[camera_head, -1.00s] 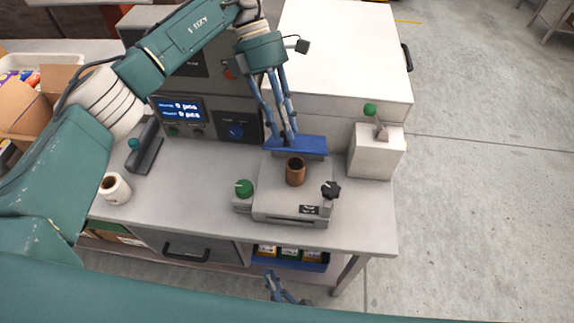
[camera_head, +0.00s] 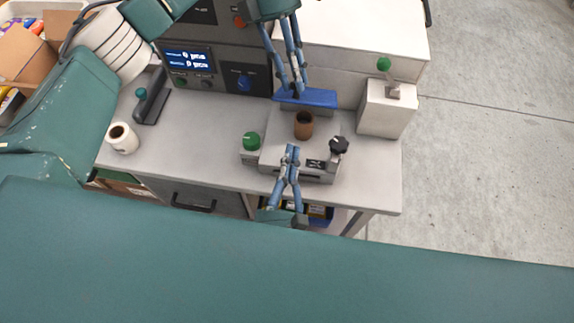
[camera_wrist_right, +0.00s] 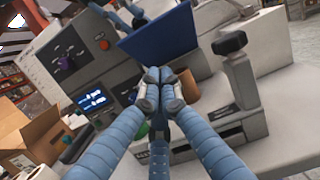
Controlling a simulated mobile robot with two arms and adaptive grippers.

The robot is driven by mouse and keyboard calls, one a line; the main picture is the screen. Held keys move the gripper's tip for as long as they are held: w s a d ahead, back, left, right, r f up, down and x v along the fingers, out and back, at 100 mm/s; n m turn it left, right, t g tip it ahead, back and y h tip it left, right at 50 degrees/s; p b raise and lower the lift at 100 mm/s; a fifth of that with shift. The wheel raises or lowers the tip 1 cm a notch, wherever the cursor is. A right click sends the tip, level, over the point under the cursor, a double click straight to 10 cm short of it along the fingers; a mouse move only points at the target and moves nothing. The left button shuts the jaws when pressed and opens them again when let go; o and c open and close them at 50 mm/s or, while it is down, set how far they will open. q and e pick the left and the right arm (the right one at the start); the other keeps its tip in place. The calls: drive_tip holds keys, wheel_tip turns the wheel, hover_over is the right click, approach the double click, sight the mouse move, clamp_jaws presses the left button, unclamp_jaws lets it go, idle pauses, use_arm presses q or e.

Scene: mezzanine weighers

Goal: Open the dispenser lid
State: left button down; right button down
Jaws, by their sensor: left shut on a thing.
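The dispenser (camera_head: 272,157) is a grey unit on the bench, with a brown cylinder (camera_head: 304,126) standing on it. A blue panel, apparently the lid (camera_head: 318,98), is at its back edge; in the right wrist view the panel (camera_wrist_right: 160,45) stands raised and tilted. My left gripper (camera_head: 292,93) is above, with its fingers shut on the panel; the exact contact is hard to see. My right gripper (camera_head: 291,152) is over the dispenser's front part. Its fingertips meet in the right wrist view (camera_wrist_right: 159,83), with nothing visible between them.
A green knob (camera_head: 251,141) and a black knob (camera_head: 339,146) flank the dispenser. A grey block (camera_head: 386,110) with a green-tipped lever stands at the right. A white roll (camera_head: 122,138) is at the left. The bench between roll and dispenser is clear.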

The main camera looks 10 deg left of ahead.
sight(299, 103)
use_arm(q)
drive_tip(key=shift+d, duration=0.1)
use_arm(e)
drive_tip(key=w+r, duration=0.4)
drive_tip(key=w, duration=0.3)
use_arm(q)
drive_tip(key=shift+s+f, duration=0.1)
use_arm(e)
drive_tip(key=shift+w+r, duration=0.25)
drive_tip(key=shift+r, duration=0.25)
drive_tip(key=shift+w+r, duration=0.2)
drive_tip(key=shift+r, duration=0.25)
use_arm(q)
drive_tip(key=c, duration=1.5)
unclamp_jaws()
drive_tip(key=shift+o, duration=0.2)
use_arm(e)
drive_tip(key=shift+d+f, duration=0.1)
